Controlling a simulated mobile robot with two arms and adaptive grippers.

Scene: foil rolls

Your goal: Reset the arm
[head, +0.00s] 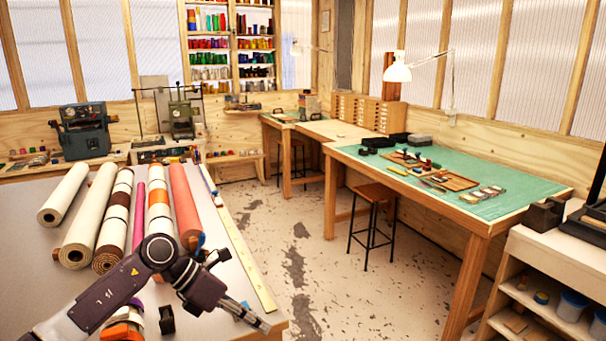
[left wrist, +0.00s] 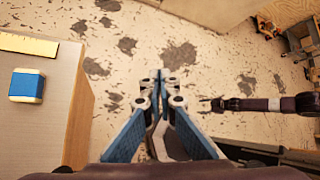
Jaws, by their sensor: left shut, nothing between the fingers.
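My left gripper (head: 260,323) reaches in from the lower left, over the near right corner of the grey table (head: 20,270). Its fingers are together and empty. In the left wrist view my left gripper (left wrist: 160,75) is shut, past the table's edge with the speckled floor beneath. A dark arm, apparently my right one (left wrist: 250,104), comes in from the right there; its narrow tip is too small to read. It does not show in the head view.
Several rolls, among them a white roll (head: 63,193) and a salmon roll (head: 184,200), lie on the table, left of a yellow ruler (head: 245,260). A blue block (left wrist: 27,85) lies near the edge. A stool (head: 374,215) stands by the green-topped bench (head: 515,205). Floor between is clear.

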